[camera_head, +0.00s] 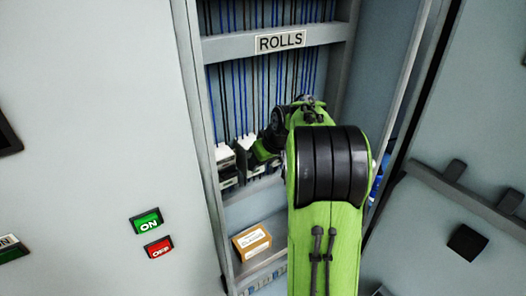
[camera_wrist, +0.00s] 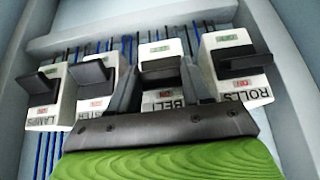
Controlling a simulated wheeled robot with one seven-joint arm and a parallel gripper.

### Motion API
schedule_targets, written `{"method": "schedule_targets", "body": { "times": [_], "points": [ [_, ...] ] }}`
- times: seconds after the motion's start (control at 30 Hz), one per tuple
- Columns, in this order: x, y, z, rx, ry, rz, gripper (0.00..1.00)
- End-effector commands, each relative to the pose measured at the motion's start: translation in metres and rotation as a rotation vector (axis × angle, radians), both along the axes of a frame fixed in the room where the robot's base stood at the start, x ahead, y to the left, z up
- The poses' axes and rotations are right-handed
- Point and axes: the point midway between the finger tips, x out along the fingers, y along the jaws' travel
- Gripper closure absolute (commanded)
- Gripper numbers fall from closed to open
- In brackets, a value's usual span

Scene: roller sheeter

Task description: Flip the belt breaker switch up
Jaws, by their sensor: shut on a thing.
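The belt breaker (camera_wrist: 178,103) is a pale block in the middle of the wrist view, marked BELT, with a green label above and a red one below. Its black switch (camera_wrist: 160,68) lies between these labels; I cannot tell its exact tilt. My gripper (camera_wrist: 162,77) has one dark finger on each side of this switch and is shut on it. In the head view my gripper (camera_head: 266,150) is at the breaker row inside the cabinet, mostly hidden by my green arm, which also hides the belt breaker.
The lamps breaker (camera_wrist: 42,100) and another, partly covered breaker (camera_wrist: 92,105) stand to the left, and the rolls breaker (camera_wrist: 236,72) close to the right. A cardboard box (camera_head: 252,241) sits on a lower shelf. The cabinet's side walls (camera_head: 203,130) flank my arm.

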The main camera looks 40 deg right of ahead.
Motion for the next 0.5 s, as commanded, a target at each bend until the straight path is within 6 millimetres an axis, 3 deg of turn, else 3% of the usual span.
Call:
{"method": "schedule_targets", "body": {
  "times": [0.5],
  "points": [
    [0.0011,0.0,0.0001,0.001,0.032,0.001,0.82]
  ]
}}
